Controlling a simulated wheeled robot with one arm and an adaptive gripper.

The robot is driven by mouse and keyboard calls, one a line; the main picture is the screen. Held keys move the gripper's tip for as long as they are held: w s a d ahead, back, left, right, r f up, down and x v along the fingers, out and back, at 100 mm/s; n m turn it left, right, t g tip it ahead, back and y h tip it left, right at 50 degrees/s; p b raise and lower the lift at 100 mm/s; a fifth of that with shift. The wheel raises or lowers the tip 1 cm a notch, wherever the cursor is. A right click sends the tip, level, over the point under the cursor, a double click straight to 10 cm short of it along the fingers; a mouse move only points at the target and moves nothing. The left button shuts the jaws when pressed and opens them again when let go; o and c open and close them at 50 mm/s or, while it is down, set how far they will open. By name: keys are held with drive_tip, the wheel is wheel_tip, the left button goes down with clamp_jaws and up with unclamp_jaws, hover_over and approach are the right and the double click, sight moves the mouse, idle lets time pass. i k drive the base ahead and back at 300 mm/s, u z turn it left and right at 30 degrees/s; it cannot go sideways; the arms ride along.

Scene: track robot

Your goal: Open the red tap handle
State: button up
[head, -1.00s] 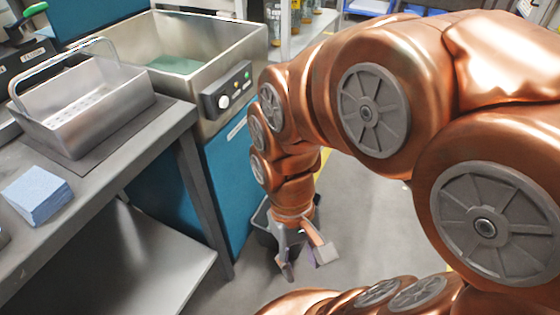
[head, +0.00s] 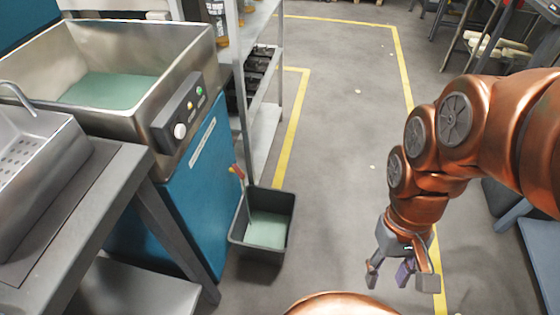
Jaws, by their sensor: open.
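The small red tap handle (head: 239,171) sticks up at the right side of the blue cabinet (head: 195,205), just above a dark grey bin (head: 240,235). A little yellow shows beside it, and the tap body is too small to make out. My gripper (head: 402,280) hangs pointing down over the floor, well to the right of the handle and apart from it. Its fingers are spread. A small purple part shows between them, and I cannot tell what it is.
A steel basin (head: 140,125) with a control panel (head: 180,112) tops the cabinet. A grey workbench (head: 95,205) stands at the left. A metal shelf rack (head: 262,130) stands behind the bin. The grey floor between bin and gripper is clear.

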sight(240, 173)
drive_tip(key=z, duration=0.1)
drive_tip(key=k, duration=1.15)
drive_tip(key=u, duration=1.6)
drive_tip(key=i, duration=1)
